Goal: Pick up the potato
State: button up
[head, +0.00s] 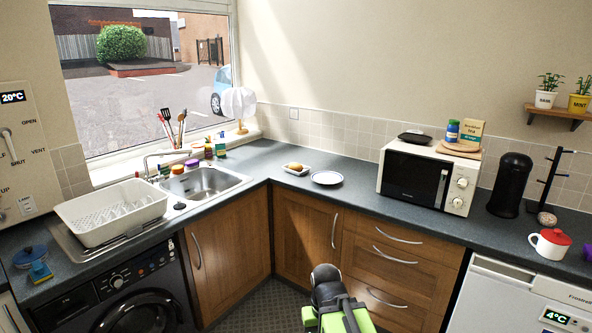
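A small yellow-brown, rounded thing that looks like the potato (295,166) lies in a small white dish (304,173) on the dark worktop, near the back corner right of the sink. My arm's black and green end with my gripper (326,283) shows at the bottom middle, in front of the wooden cupboards. It is well short of the dish and apart from it. Its fingers cannot be made out, so I cannot see whether it is open or shut. I see nothing held.
A white plate (327,178) lies just right of the dish. The sink (204,183) and a white dish rack (112,211) are left. A microwave (428,178) stands right, with a black canister (509,185) beyond. The worktop (300,192) in front of the dish is clear.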

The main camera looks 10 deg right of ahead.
aim_at(298, 168)
jog(key=z, duration=0.3)
jog(key=k, duration=1.05)
jog(key=z, duration=0.65)
jog(key=i, duration=2.25)
jog(key=u, duration=0.7)
jog(key=i, duration=1.5)
jog(key=u, duration=1.65)
jog(key=i, duration=1)
jog(key=u, duration=0.6)
